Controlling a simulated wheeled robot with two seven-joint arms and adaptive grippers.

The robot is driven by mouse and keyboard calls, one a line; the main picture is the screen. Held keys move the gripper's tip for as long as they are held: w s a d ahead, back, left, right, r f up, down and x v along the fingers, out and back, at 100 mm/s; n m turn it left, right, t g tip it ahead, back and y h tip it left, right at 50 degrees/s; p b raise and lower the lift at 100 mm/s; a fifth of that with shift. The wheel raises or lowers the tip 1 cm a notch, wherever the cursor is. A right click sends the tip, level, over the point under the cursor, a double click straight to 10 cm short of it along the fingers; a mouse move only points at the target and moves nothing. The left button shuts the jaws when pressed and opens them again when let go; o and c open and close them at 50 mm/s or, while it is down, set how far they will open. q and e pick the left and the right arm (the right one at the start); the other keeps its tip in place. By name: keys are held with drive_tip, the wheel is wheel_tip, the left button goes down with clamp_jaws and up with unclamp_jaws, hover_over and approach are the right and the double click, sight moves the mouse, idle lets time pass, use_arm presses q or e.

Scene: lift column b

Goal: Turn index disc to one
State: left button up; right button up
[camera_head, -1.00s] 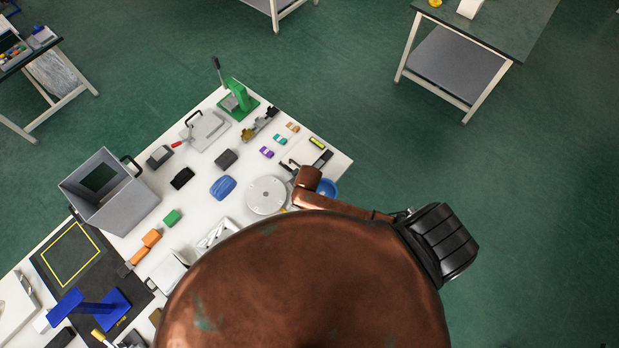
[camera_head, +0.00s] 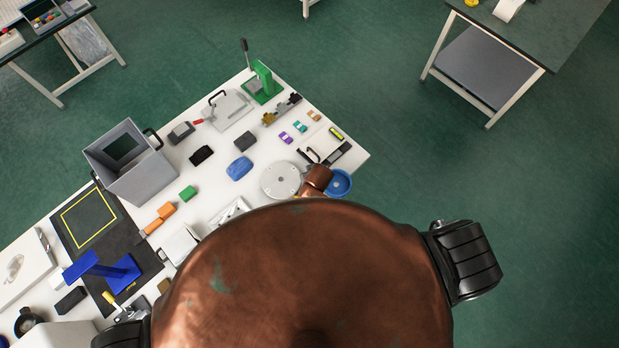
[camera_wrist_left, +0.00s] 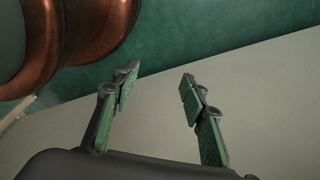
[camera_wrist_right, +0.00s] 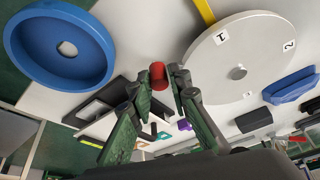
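The index disc (camera_head: 281,180) is a round, pale plate lying on the white workbench. The right wrist view shows its face (camera_wrist_right: 225,60) with tags 1 and 2 near the rim and a small hub in the middle. My right gripper (camera_wrist_right: 162,76) is beside the disc, its fingers partly closed. A small red cylinder (camera_wrist_right: 158,74) shows between its fingertips; contact and what it is fixed to are unclear. In the head view my copper arm hides this gripper. My left gripper (camera_wrist_left: 158,84) is open and empty over a pale surface, away from the disc.
A blue ring-shaped dish (camera_head: 340,184) lies right beside the disc; it is large in the right wrist view (camera_wrist_right: 60,48). A blue block (camera_head: 239,168), small coloured pieces and a grey bin (camera_head: 130,165) share the bench. My copper body covers the near side.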

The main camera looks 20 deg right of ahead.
drive_tip(key=o, duration=0.3)
drive_tip(key=shift+s+r, duration=0.1)
use_arm(q)
drive_tip(key=shift+s+a, duration=0.1)
drive_tip(key=shift+s, duration=0.3)
use_arm(e)
drive_tip(key=v, duration=1.1)
drive_tip(key=shift+s+r, duration=0.2)
drive_tip(key=shift+r, duration=0.15)
